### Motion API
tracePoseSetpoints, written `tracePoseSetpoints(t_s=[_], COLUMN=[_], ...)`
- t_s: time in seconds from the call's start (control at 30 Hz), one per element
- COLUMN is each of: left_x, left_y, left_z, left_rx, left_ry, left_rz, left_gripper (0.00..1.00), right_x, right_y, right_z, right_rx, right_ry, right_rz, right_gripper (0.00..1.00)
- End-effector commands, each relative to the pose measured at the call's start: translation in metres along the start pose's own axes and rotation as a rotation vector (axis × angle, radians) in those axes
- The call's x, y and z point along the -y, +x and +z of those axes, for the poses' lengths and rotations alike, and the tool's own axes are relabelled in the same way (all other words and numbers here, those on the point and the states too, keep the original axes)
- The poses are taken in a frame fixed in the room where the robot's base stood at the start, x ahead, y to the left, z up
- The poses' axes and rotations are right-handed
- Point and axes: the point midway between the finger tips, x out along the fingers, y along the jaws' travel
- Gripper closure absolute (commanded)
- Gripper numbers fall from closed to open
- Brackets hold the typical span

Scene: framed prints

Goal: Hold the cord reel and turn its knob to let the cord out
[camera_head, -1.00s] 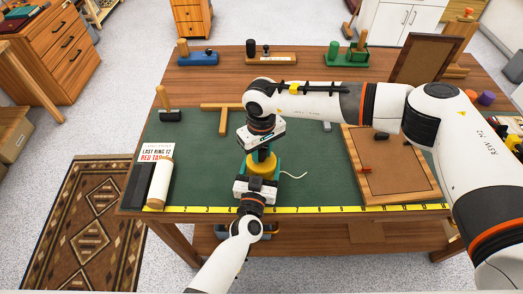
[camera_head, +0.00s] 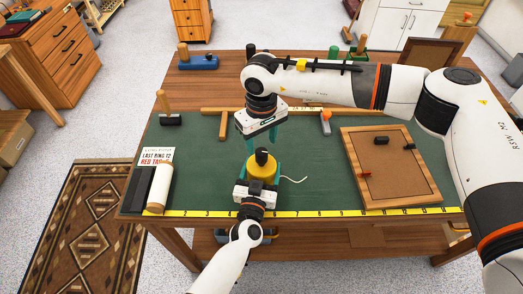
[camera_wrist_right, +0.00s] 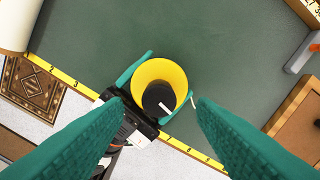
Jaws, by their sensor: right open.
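The yellow cord reel (camera_head: 263,174) stands at the front middle of the green mat, with its black knob (camera_head: 261,156) on top. The right wrist view shows the reel (camera_wrist_right: 173,71) and knob (camera_wrist_right: 158,100) from above, with a white mark on the knob. A short white cord (camera_head: 294,180) lies out to the right. My left gripper (camera_head: 261,170) has its teal fingers against both sides of the reel. My right gripper (camera_head: 263,145) is open and empty above the knob; its fingers (camera_wrist_right: 159,104) are apart from it.
A framed board (camera_head: 385,185) lies on the mat at right. A white roll (camera_head: 160,187) and a printed card (camera_head: 158,155) lie at left. A yellow tape measure (camera_head: 330,211) runs along the front edge. The mat left of the reel is clear.

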Motion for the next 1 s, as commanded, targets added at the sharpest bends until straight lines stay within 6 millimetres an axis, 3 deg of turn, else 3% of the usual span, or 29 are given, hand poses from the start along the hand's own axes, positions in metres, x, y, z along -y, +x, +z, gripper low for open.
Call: tracePoseSetpoints(t_s=[0.1,0.3,0.67,0.7,0.83,1.0], left_x=[0.000,0.000,0.000,0.000,0.000,0.000], left_y=[0.000,0.000,0.000,0.000,0.000,0.000], left_z=[-0.001,-0.001,0.000,0.000,0.000,0.000], left_rx=[-0.001,-0.001,0.000,0.000,0.000,0.000], left_ry=[0.000,0.000,0.000,0.000,0.000,0.000], left_rz=[-0.001,0.000,0.000,0.000,0.000,0.000], left_gripper=[0.60,0.60,0.60,0.19,0.00,0.00], right_x=[0.000,0.000,0.000,0.000,0.000,0.000], right_y=[-0.025,-0.049,-0.054,-0.054,-0.054,-0.054], right_z=[0.001,0.000,0.000,0.000,0.000,0.000], right_rx=[0.003,0.000,-0.001,-0.001,-0.001,-0.001], right_ry=[-0.001,0.000,0.000,0.000,0.000,0.000], right_rz=[-0.001,-0.001,0.000,0.000,0.000,0.000], right_gripper=[0.48,0.48,0.48,0.48,0.48,0.48])
